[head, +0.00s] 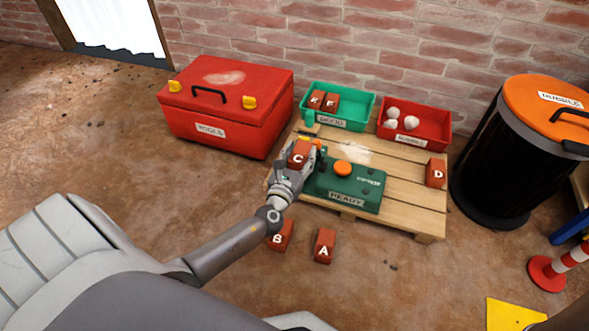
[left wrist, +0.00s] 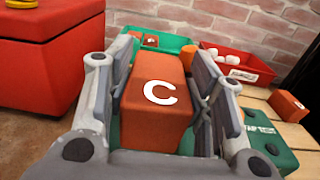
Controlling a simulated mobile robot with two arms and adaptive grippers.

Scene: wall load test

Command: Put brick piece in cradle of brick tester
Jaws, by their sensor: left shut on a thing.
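My left gripper (head: 296,166) is shut on the red-brown brick piece C (head: 298,152) at the left end of the green brick tester (head: 349,187). In the left wrist view brick C (left wrist: 157,95) sits between the two grey fingers, its letter facing the camera. The tester has an orange button (head: 342,167) on top and a front label that seems to read READY. The cradle is hidden behind the gripper and brick, so I cannot tell whether the brick touches it. My right gripper is not in view.
The tester stands on a wooden pallet (head: 405,196) with brick D (head: 435,172) at its right. Bricks A (head: 325,245) and B (head: 281,236) lie on the floor in front. Behind are a green bin (head: 352,92) holding bricks and a red bin (head: 436,118). A red toolbox (head: 215,118) stands left, a black barrel (head: 505,150) right.

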